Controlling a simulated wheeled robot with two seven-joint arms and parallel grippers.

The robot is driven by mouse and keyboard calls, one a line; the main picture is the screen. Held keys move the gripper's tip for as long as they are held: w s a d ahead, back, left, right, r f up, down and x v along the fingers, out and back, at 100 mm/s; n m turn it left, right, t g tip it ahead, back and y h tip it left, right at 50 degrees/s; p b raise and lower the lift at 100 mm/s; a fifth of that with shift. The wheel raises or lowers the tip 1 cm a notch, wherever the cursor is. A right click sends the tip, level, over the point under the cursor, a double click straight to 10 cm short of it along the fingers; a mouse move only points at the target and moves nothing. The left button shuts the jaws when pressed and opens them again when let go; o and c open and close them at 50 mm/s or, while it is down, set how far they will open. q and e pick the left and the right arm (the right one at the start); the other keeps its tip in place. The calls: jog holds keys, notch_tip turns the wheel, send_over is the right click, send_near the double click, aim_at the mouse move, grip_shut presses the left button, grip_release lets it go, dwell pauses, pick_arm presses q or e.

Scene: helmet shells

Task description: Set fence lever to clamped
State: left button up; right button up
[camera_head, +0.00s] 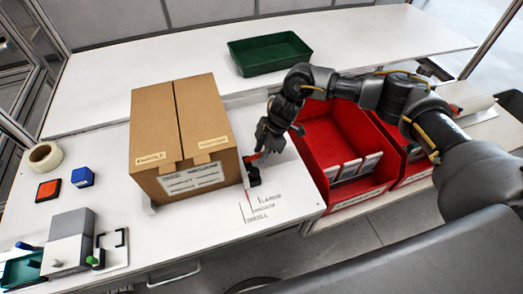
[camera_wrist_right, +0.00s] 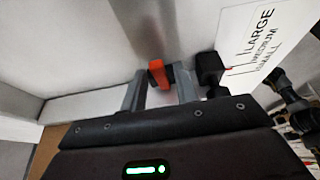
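The fence lever shows as a small orange-red handle (camera_head: 252,157) on the white table, beside the right side of the cardboard box. A black block (camera_head: 253,176) sits close to it. My right gripper (camera_head: 270,148) is low over the table at the lever. In the right wrist view its two grey fingers (camera_wrist_right: 160,85) are apart, with the orange handle (camera_wrist_right: 158,72) between and just beyond their tips. The black block (camera_wrist_right: 208,68) lies just right of the right finger. I cannot tell whether a finger touches the handle. My left gripper is out of view.
The cardboard box (camera_head: 182,130) stands left of the lever. A red bin (camera_head: 312,160) with pale items is to the right. A printed size label (camera_head: 263,207) lies in front. A green tray (camera_head: 268,52) is at the back. The back table is mostly clear.

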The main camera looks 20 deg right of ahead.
grip_shut()
jog(key=shift+d+f+y+b, duration=0.15)
jog(key=shift+f+y+b, duration=0.4)
jog(key=shift+y, duration=0.05)
jog(key=shift+d+f+y+b, duration=0.15)
jog(key=shift+y+b, duration=0.15)
jog(key=shift+y, duration=0.2)
jog(key=shift+r, duration=0.2)
jog(key=shift+o, duration=1)
grip_release()
jog(key=b+v, duration=0.1)
jog(key=v, duration=0.9)
jog(key=shift+d+r+b, duration=0.2)
jog(key=shift+r+b, duration=0.1)
jog(key=shift+b, duration=0.1)
